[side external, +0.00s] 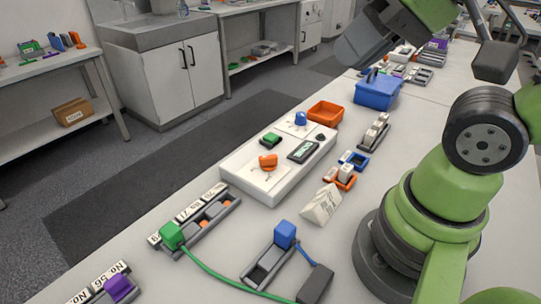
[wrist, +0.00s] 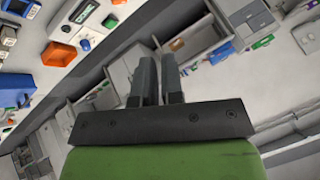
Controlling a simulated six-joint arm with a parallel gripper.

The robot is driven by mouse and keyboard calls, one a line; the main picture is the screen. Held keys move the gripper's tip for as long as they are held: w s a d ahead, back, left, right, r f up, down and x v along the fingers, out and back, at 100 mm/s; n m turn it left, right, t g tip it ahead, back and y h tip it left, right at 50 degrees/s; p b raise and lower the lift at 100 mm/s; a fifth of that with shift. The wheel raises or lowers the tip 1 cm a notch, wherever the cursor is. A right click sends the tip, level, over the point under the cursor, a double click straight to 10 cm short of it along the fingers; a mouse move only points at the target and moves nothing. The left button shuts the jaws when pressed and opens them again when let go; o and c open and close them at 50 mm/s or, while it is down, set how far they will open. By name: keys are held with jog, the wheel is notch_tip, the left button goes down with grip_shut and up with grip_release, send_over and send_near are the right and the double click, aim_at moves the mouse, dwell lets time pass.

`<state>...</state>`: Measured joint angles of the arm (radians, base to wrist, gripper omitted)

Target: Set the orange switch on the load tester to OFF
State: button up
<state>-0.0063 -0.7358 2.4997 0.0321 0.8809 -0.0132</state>
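The load tester (side external: 240,170) is a white box on the bench, in the middle of the side external view. Its orange switch (side external: 268,161) sits near the front left of the top face; its setting is too small to read. A green control (side external: 270,139), a blue knob (side external: 300,119) and a dark display (side external: 304,151) share that face. The tester also shows at upper left in the wrist view (wrist: 96,31), with the orange switch at the top edge (wrist: 118,2). My gripper (wrist: 158,58) is high above the bench, away from the tester, its fingers close together with nothing visible between them.
Behind the tester are an orange bin (side external: 325,112) and a blue box (side external: 376,90). A white wedge sign (side external: 321,205) and small holders stand to its right. A green-block rack (side external: 172,236) and blue-block holder (side external: 285,234), with cables, lie in front.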

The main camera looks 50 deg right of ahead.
jog(key=w+a+y, duration=0.1)
jog(key=w+a, duration=0.2)
jog(key=w+a+y, duration=0.1)
jog(key=w, duration=0.1)
jog(key=shift+w+a+f+y, duration=0.2)
jog(key=shift+w+f+y, duration=0.05)
jog(key=shift+y, duration=0.05)
grip_shut()
jog(key=w+f+m+h, duration=0.35)
jog(key=w+f, duration=0.25)
jog(key=f, duration=0.3)
jog(key=s+d+f+g+h, duration=0.3)
jog(key=s+f+h, duration=0.1)
jog(key=f, duration=0.2)
jog(key=shift+g, duration=0.4)
jog(key=shift+w+d+f+m, duration=0.1)
jog(key=shift+d+f+m, duration=0.05)
jog(key=shift+f+m, duration=0.1)
